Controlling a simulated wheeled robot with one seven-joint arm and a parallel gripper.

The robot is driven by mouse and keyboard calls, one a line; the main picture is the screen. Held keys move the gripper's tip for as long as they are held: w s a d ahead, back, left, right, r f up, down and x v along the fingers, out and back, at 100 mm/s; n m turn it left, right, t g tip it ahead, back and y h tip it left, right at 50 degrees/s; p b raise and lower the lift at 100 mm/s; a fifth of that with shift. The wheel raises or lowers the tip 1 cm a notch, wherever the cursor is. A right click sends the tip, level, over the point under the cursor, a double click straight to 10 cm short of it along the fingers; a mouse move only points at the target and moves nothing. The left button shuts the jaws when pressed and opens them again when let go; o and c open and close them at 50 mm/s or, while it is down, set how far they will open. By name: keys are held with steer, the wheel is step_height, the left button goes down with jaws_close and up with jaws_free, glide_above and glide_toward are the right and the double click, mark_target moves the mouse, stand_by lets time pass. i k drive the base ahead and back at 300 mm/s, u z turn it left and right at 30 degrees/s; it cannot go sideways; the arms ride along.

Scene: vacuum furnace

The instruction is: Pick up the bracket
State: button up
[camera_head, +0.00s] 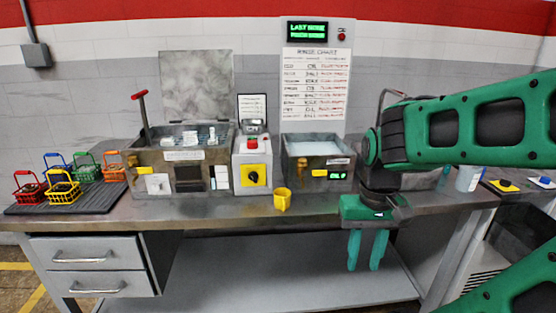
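I cannot pick out a bracket for certain in the head view. Several small wire baskets, among them a yellow basket (63,199) and a red basket (30,188), sit on a dark mat at the left of the bench. Their contents are too small to tell. A small yellow cup-like piece (282,200) stands at the bench's front edge, in the middle. My gripper (366,264) points down in front of the bench edge, right of the yellow piece. Its two teal fingers are apart, with nothing seen between them. My green arm hides part of the bench's right side.
A tank with small white items (180,170), a control box (252,165) and a water-filled tank (318,165) line the bench (225,212). A white container (468,178) stands at the right. Drawers (95,265) and a lower shelf (250,275) are below. The bench's front strip is mostly clear.

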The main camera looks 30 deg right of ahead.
mark_target(190, 138)
steer(key=k, duration=0.6)
steer(key=u, duration=0.4)
steer(key=i, duration=1.45)
steer(key=z, duration=0.1)
